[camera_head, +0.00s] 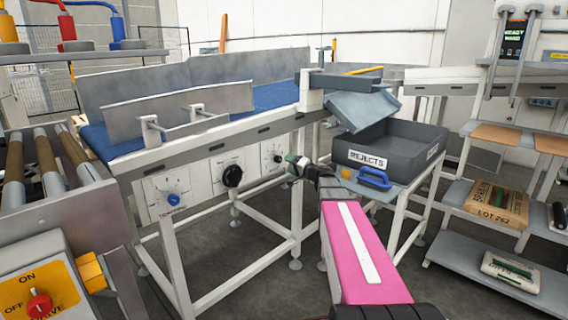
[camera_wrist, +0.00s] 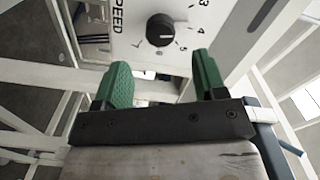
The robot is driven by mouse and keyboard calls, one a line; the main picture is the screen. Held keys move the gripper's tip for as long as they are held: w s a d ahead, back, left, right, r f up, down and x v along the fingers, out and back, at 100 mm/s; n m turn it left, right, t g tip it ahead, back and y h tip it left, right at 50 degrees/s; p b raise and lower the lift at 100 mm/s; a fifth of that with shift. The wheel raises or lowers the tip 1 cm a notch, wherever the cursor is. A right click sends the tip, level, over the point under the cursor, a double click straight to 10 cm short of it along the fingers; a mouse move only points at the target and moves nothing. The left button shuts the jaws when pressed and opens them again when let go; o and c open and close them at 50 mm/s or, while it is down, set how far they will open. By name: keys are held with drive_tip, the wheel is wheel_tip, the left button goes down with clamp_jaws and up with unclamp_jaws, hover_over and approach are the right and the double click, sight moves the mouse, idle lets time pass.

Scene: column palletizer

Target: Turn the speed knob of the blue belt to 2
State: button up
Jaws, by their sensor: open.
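The blue belt (camera_head: 270,95) runs on a white frame with several dial panels on its front side. The speed knob (camera_wrist: 160,29) is black and round, on a white plate marked SPEED with numbers around it; 3, 4 and 5 are readable on the right side. In the head view the small dark knob (camera_head: 277,159) is on the rightmost panel, just left of my gripper (camera_head: 298,165). In the wrist view my gripper (camera_wrist: 162,82) has its two green fingers apart and empty, with the knob beyond the gap, apart from them.
A panel with a blue knob (camera_head: 173,199) and one with a larger black knob (camera_head: 232,175) are further left. A grey REJECTS bin (camera_head: 390,145) on a stand is close to the right. White frame legs (camera_head: 297,200) stand below the panels.

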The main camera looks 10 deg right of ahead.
sight(280, 160)
drive_tip(key=v, duration=0.3)
drive_tip(key=shift+s+d, duration=0.1)
drive_tip(key=shift+s, duration=0.1)
drive_tip(key=w+a+m, duration=0.2)
drive_tip(key=w+m, duration=0.1)
drive_tip(key=m, duration=0.4)
drive_tip(key=w+a+m, duration=0.2)
drive_tip(key=w+m, duration=0.1)
drive_tip(key=m, duration=0.3)
drive_tip(key=w+a+m, duration=0.2)
drive_tip(key=w+m, duration=0.1)
drive_tip(key=m, duration=0.4)
drive_tip(key=shift+w+a+f+m, duration=0.1)
drive_tip(key=shift+w+a+m, duration=0.2)
drive_tip(key=shift+a, duration=0.1)
drive_tip(key=shift+s, duration=0.1)
drive_tip(key=c, duration=0.9)
